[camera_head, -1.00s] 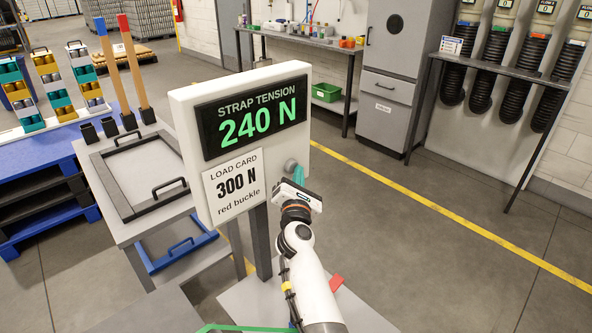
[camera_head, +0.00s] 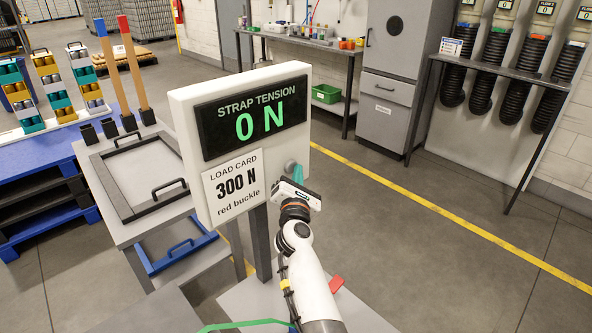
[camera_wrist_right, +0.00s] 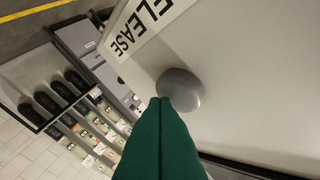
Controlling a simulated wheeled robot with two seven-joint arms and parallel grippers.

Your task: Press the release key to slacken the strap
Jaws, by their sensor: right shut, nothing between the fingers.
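The white strap tension panel (camera_head: 184,150) stands in the middle of the head view. Its display (camera_head: 250,113) reads "STRAP TENSION 0 N". The load card (camera_head: 234,185) below reads "300 N, red buckle". The grey round release key (camera_wrist_right: 180,90) is on the panel in the right wrist view, beside a label (camera_wrist_right: 140,28) reading "ELEASE" in the part that shows. My right gripper (camera_wrist_right: 165,103) has its green fingers shut and empty, tips at the key and seemingly touching it. It also shows at the panel's right side in the head view (camera_head: 298,174). My left gripper is not in view.
A green strap (camera_head: 240,325) shows at the bottom edge, near a red piece (camera_head: 336,284) on a grey surface. Left are a table with a black-handled frame (camera_head: 150,207) and a blue pallet (camera_head: 20,160) with a can rack. Open floor lies to the right.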

